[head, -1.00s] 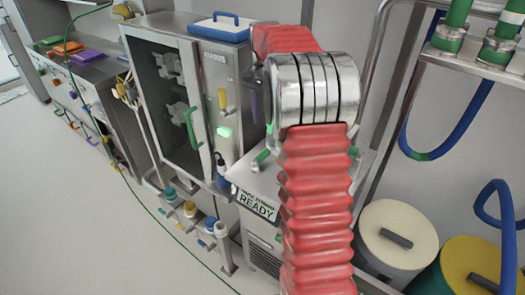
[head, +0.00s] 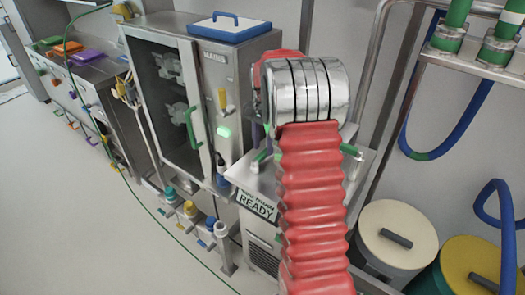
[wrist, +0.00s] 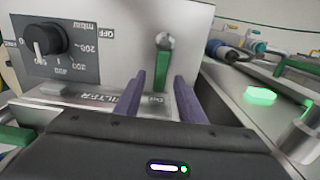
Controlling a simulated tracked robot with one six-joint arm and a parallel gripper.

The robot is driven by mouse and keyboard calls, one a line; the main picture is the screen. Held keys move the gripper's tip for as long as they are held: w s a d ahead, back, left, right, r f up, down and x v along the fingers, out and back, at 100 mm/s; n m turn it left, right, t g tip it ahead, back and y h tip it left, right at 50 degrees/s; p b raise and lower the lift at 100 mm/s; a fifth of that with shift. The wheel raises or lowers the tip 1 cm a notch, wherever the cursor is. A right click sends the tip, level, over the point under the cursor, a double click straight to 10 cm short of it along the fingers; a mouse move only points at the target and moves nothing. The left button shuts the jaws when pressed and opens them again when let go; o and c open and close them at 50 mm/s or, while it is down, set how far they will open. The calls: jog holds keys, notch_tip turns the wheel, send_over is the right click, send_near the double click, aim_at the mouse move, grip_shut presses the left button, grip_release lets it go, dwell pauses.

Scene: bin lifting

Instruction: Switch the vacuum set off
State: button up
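In the wrist view, a pale panel carries a black dial (wrist: 43,40) with a pressure scale and an OFF mark at the upper right; its white pointer faces down, away from OFF. The fingers look short of the lever, though the exact gap is hard to tell. In the head view, my arm largely hides the gripper and panel.
A lit green button (wrist: 261,95) lies right of my gripper; a green light (head: 224,132) shows on the glass-door cabinet (head: 213,75). A READY sign (head: 257,206) fronts the nearby unit. Lidded drums (head: 397,235) stand at the right.

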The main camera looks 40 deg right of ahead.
aim_at(261, 160)
jog(key=shift+f, duration=1.35)
grip_shut()
